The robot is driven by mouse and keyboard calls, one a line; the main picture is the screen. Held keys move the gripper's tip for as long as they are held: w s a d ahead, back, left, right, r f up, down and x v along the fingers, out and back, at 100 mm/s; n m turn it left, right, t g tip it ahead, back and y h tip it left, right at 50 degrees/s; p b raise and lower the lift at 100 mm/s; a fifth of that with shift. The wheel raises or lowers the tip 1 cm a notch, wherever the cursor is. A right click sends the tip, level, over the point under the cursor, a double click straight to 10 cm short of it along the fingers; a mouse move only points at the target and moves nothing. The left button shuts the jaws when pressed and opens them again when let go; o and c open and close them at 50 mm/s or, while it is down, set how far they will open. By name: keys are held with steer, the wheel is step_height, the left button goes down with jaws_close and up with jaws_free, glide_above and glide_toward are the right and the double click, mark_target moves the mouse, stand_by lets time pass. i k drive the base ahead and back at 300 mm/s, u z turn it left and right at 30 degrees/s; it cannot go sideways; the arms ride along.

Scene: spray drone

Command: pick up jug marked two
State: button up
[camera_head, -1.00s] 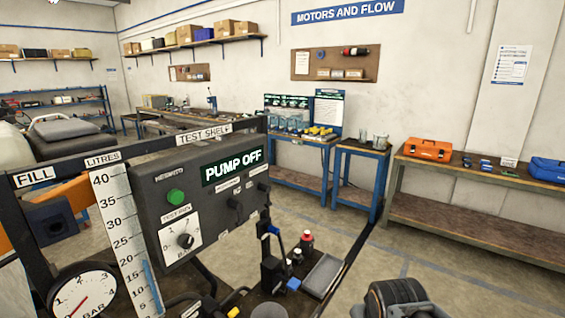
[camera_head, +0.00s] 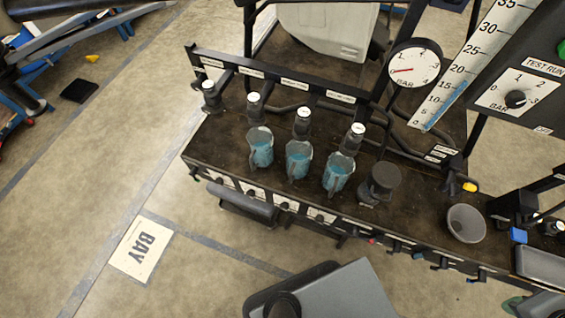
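Three clear jugs with blue liquid stand upright in a row on the dark bench (camera_head: 225,140). They are the left jug (camera_head: 261,150), the middle jug (camera_head: 298,161) and the right jug (camera_head: 338,175). I cannot read a number on any jug, so I cannot tell which is marked two. Small labels on the bench's front edge are too small to read. The fingers of my gripper are not in view, and nothing is seen touching the jugs.
A dark round fitting (camera_head: 382,183) stands right of the jugs, then a grey cup (camera_head: 466,223). A pressure gauge (camera_head: 414,67) and litre scale (camera_head: 470,60) rise behind. A BAY sign (camera_head: 141,248) lies on the floor.

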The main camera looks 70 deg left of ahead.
mark_target(298, 154)
steer(key=u, duration=2.6)
steer(key=k, duration=0.1)
steer(key=z, duration=0.15)
